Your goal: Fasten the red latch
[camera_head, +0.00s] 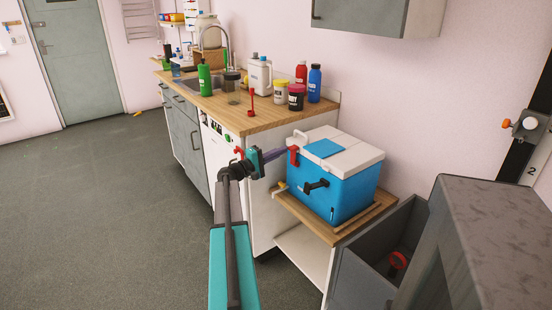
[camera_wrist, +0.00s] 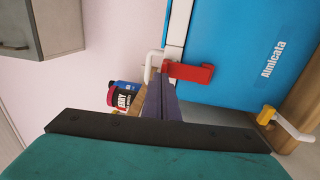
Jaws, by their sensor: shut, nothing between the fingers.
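The red latch (camera_head: 293,157) is on the left end of a cooler (camera_head: 345,195) with a blue body and a white lid. In the wrist view the latch (camera_wrist: 188,72) runs from the lid's edge across onto the blue side (camera_wrist: 245,50). I cannot tell whether it is clipped down. My gripper (camera_head: 285,150) is shut and empty, its fingertips close beside the latch. In the wrist view the closed fingers (camera_wrist: 160,85) point at the latch's lid end; whether they touch it is unclear. The lid looks down on the body.
The cooler stands on a low wooden shelf (camera_head: 338,236) beside the counter (camera_head: 240,120), which holds bottles and jars. A black handle (camera_head: 315,186) juts from the cooler's front. A yellow and white spigot (camera_wrist: 285,122) sticks out low. A grey open bin (camera_head: 350,275) is right of the shelf.

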